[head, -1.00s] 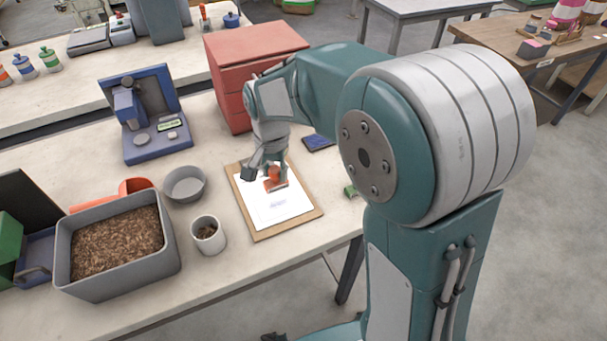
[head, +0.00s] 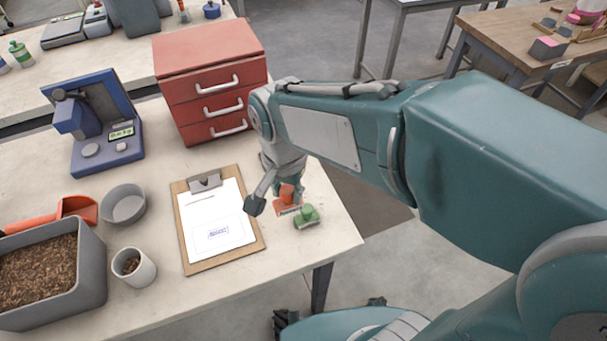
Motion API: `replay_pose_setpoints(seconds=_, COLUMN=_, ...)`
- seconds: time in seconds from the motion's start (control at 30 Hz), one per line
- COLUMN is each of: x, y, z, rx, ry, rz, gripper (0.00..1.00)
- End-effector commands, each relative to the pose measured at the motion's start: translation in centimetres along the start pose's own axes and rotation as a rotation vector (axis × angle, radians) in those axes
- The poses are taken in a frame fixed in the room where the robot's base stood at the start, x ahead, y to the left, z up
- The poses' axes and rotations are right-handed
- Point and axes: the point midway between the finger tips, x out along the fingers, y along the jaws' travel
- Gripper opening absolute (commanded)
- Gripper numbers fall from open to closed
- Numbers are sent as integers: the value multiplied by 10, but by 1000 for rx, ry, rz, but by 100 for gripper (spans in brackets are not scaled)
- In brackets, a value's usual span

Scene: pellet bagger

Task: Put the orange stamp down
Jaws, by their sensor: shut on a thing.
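The orange stamp (head: 287,195) is in my gripper (head: 274,198), at the right end of the table in the head view. My gripper is shut on it. The stamp is low, just to the right of the clipboard (head: 256,235), and I cannot tell whether its base touches the table. A green stamp (head: 307,215) stands directly beside it, to the lower right. The paper (head: 214,214) on the clipboard bears a small blue printed mark in a box.
A red drawer cabinet (head: 210,85) stands behind the clipboard. To the left are a blue device (head: 95,125), a grey bowl (head: 124,204), a white cup (head: 133,267) and a grey bin of pellets (head: 90,275). Bare table (head: 335,240) lies to the right of the green stamp.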

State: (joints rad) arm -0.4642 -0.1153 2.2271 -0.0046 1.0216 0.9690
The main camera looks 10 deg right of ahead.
Motion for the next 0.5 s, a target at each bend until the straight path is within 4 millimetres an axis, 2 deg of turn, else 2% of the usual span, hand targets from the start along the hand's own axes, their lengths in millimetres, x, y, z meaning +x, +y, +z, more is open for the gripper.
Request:
replay_pose_setpoints(seconds=0.37, x=33, y=-22, z=-73, rx=5, ry=-6, rz=-5, gripper=10)
replay_pose_setpoints(seconds=0.5, x=56, y=-30, z=-92, rx=4, ry=-8, rz=-3, gripper=10)
